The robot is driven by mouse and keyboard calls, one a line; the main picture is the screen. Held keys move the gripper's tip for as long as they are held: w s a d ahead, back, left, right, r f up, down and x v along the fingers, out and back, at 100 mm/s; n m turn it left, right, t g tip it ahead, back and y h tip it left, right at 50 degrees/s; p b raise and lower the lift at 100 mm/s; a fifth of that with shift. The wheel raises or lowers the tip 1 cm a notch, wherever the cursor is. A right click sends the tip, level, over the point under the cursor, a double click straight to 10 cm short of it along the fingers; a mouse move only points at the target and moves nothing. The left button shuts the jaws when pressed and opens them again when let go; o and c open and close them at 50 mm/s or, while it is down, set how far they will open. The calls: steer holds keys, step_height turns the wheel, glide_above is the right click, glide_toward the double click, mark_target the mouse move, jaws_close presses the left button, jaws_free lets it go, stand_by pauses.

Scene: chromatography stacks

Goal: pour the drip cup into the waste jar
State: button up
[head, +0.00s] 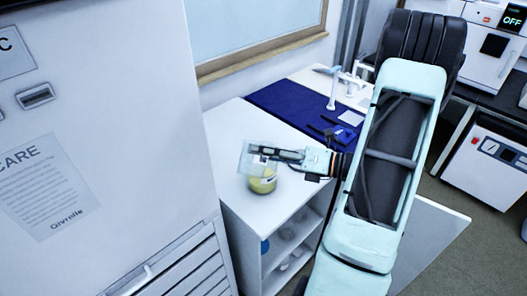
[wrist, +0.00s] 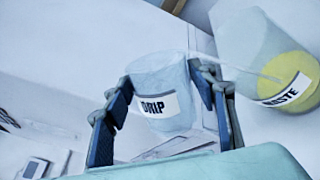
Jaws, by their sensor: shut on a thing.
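The drip cup (wrist: 160,78), a translucent cup with a white DRIP label, sits between the fingers of my gripper (wrist: 160,92) in the wrist view. My gripper is shut on it, and it appears tilted in that view. The waste jar (wrist: 268,55), clear with yellow contents and a WASTE label, is just to the right. A thin pale streak runs from the cup's rim towards the jar; I cannot tell surely whether it is liquid. In the head view my gripper (head: 262,151) is at the top of the waste jar (head: 263,184), and cup and jar overlap there.
The jar stands on a white bench (head: 235,135) with open shelves below. A tall grey cabinet (head: 100,120) rises close on the left. The bench top in front of the jar is clear.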

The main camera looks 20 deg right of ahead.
steer(key=shift+r+m+p, duration=0.25)
steer(key=shift+m+p, duration=0.05)
steer(key=shift+p, duration=0.4)
steer(key=shift+d+f, duration=0.1)
steer(key=shift+w+m+p, duration=0.15)
steer(key=shift+m+p, duration=0.45)
steer(key=shift+p, duration=0.5)
steer(key=shift+w+d+m+p, duration=0.15)
steer(key=shift+m+p, duration=0.35)
steer(key=shift+p, duration=0.2)
steer(key=shift+w+d+m+g+y, duration=0.15)
steer(key=shift+m+g+y, duration=0.15)
steer(key=shift+m, duration=0.3)
steer(key=shift+w+d+m, duration=0.1)
steer(key=shift+w+m, duration=0.05)
steer(key=shift+m, duration=0.35)
